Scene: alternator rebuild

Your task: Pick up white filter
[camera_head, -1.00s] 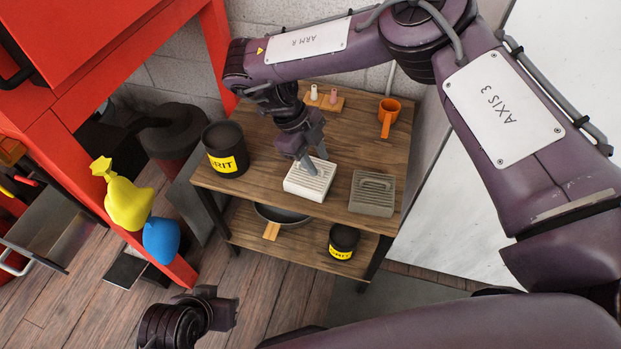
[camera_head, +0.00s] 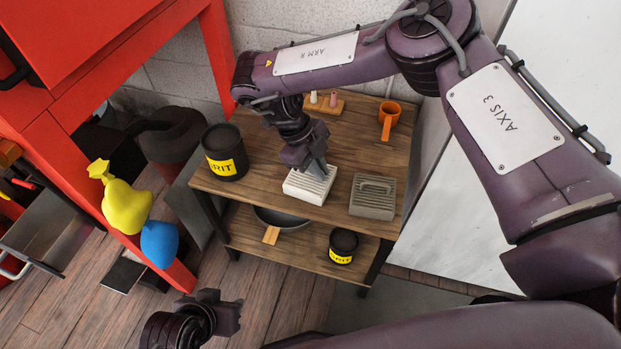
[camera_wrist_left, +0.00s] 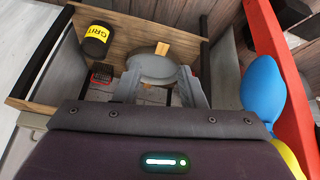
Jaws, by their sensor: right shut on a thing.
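The white filter (camera_head: 308,187) is a ribbed white block on the wooden top shelf, near its front edge. My right gripper (camera_head: 318,170) reaches down over it from behind and is shut on its raised top part. The filter appears to rest on the shelf; whether it is lifted at all, I cannot tell. A similar grey filter (camera_head: 372,196) sits to its right, apart from it. My left gripper (camera_head: 222,309) is low in front of the shelf, away from the filters. In the left wrist view its two fingers (camera_wrist_left: 160,88) are spread apart with nothing between them.
A black GRIT tub (camera_head: 225,158) stands left on the top shelf (camera_head: 258,178). A pan (camera_head: 283,217) and a smaller black tub (camera_head: 343,243) are on the lower shelf. A red frame stands left.

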